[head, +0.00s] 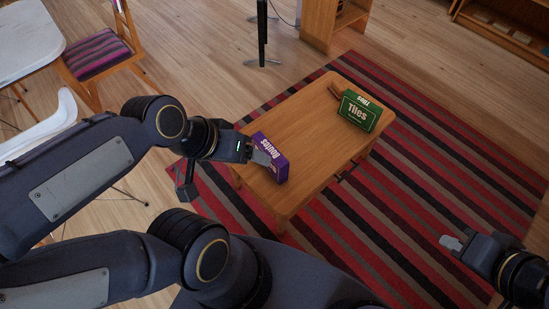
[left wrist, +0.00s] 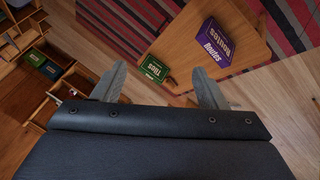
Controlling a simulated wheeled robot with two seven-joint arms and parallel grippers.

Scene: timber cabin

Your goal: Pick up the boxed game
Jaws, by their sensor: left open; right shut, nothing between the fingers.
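Two boxed games lie on the low wooden table (head: 307,133). The purple Routes box (head: 275,165) is near its left edge, and the green Tiles box (head: 359,111) is at the far right. My left gripper (head: 263,154) is open and covers part of the Routes box in the head view; contact cannot be told. In the left wrist view, its spread fingers (left wrist: 161,70) have nothing held between them. There the Routes box (left wrist: 213,44) is above and right of the fingers, and the Tiles box (left wrist: 154,69) shows beyond the gap. My right gripper (head: 451,243) is shut and empty, away from the table.
A small reddish-brown item (head: 334,91) lies beside the Tiles box. The table stands on a striped rug (head: 416,159). A chair with a striped cushion (head: 97,53) is at upper left. A shelf (left wrist: 40,100) with more boxes shows at left in the wrist view.

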